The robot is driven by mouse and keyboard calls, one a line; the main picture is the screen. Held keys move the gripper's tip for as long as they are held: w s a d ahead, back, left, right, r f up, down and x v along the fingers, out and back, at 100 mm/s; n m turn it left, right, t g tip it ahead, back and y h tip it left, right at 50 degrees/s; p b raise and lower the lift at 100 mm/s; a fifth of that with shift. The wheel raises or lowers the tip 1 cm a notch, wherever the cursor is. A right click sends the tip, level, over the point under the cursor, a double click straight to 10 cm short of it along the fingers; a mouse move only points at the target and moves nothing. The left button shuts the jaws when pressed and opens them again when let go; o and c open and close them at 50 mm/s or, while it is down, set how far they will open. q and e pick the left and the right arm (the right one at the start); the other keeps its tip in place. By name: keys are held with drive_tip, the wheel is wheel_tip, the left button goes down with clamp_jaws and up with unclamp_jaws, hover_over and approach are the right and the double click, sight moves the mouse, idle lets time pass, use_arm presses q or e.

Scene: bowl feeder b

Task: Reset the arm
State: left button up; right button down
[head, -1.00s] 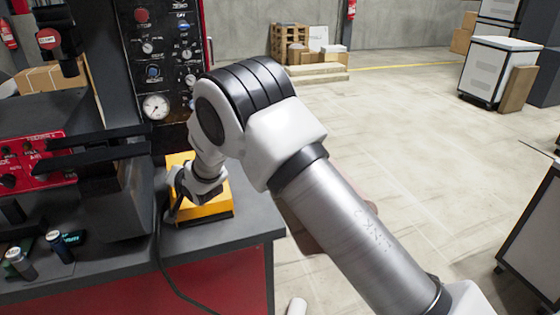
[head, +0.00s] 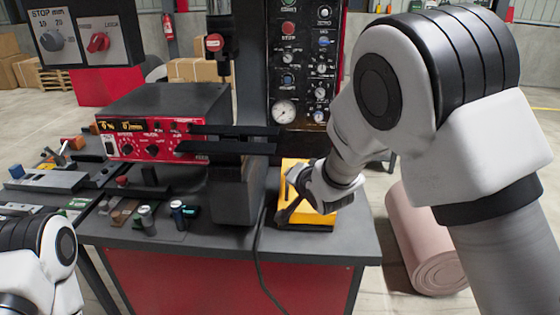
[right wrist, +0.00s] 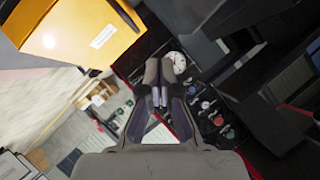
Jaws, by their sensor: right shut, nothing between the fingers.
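My right arm (head: 495,130) is white and grey and reaches in from the right in the head view, bent at a large joint with black bands. My right gripper (head: 283,215) is in front of the yellow box (head: 318,217) on the bench, partly covering it. In the right wrist view my right gripper (right wrist: 158,88) is shut with nothing between its fingers, and the yellow box (right wrist: 75,30) is at the upper left. I cannot tell whether the gripper touches the box. Part of my left arm (head: 40,262) shows at the lower left; its gripper is out of view.
The bench (head: 350,245) holds a red control box (head: 150,140), small cylinders (head: 147,217) and loose parts. A control panel (head: 302,60) with a gauge (head: 284,112) stands behind. A pink roll (head: 425,240) is on the floor at right.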

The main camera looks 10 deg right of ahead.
drive_tip(key=s+d+f+g, duration=0.2)
drive_tip(key=s+f, duration=0.3)
drive_tip(key=f, duration=0.4)
drive_tip(key=s+d+f+m+g, duration=0.15)
drive_tip(key=s+f, duration=0.35)
drive_tip(key=f, duration=0.5)
drive_tip(key=s+d+f+g, duration=0.25)
drive_tip(key=s+f, duration=0.25)
drive_tip(key=f, duration=0.4)
drive_tip(key=s+d+f+n+g, duration=0.1)
drive_tip(key=s+f+n+g, duration=0.2)
drive_tip(key=s, duration=1.1)
drive_tip(key=s+d+f+n+g+h, duration=0.1)
drive_tip(key=s+f+n+g, duration=0.3)
drive_tip(key=s, duration=0.9)
drive_tip(key=shift+s+d+f+n, duration=0.15)
drive_tip(key=shift+s+f+n, duration=0.2)
drive_tip(key=shift+f+n, duration=0.6)
